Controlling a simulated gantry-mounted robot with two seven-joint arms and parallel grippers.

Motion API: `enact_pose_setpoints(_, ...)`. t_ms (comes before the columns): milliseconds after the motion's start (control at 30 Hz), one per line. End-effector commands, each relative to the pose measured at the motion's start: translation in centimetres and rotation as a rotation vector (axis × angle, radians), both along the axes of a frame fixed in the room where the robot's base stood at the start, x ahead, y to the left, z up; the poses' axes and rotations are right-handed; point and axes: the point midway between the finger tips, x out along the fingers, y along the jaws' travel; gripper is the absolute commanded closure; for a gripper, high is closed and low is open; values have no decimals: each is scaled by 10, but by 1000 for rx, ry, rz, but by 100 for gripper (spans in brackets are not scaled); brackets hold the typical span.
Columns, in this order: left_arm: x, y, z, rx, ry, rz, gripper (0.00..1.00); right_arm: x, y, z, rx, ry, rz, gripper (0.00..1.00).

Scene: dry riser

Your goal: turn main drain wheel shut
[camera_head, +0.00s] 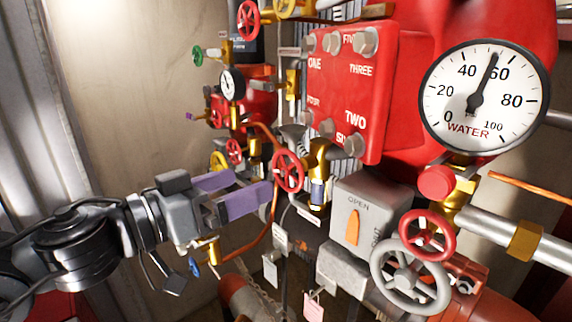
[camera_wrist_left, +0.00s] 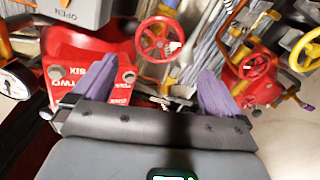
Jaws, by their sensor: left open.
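No label in view says which wheel is the main drain wheel. A small red handwheel (camera_head: 288,171) sits on a brass valve just right of my left gripper (camera_head: 252,184). In the left wrist view this red handwheel (camera_wrist_left: 160,39) shows beyond and between the purple fingers of the gripper (camera_wrist_left: 155,82). The fingers are open and empty, apart from the wheel as far as I can see. At the lower right are a larger grey handwheel (camera_head: 410,277) and a red handwheel (camera_head: 427,234) just above it. My right gripper is not in view.
A red box with bolts and number labels (camera_head: 346,85) stands above. A WATER gauge (camera_head: 484,96) is at the upper right. A grey OPEN/SHUT box (camera_head: 360,218) stands right of the small wheel. Copper pipe (camera_head: 262,240) and hanging tags (camera_head: 313,306) lie below.

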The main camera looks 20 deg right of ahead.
Motion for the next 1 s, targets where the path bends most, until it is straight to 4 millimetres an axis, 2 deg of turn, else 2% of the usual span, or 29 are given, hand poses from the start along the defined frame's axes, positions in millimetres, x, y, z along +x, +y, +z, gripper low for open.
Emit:
enact_pose_setpoints(600, 30, -82, 3, 0, -1, -2, 0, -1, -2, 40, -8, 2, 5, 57)
enact_pose_setpoints(800, 35, -94, 1, 0, -2, -1, 0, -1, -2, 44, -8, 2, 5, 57)
enact_pose_setpoints(1000, 36, -96, 0, 0, -2, -1, 0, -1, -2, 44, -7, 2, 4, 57)
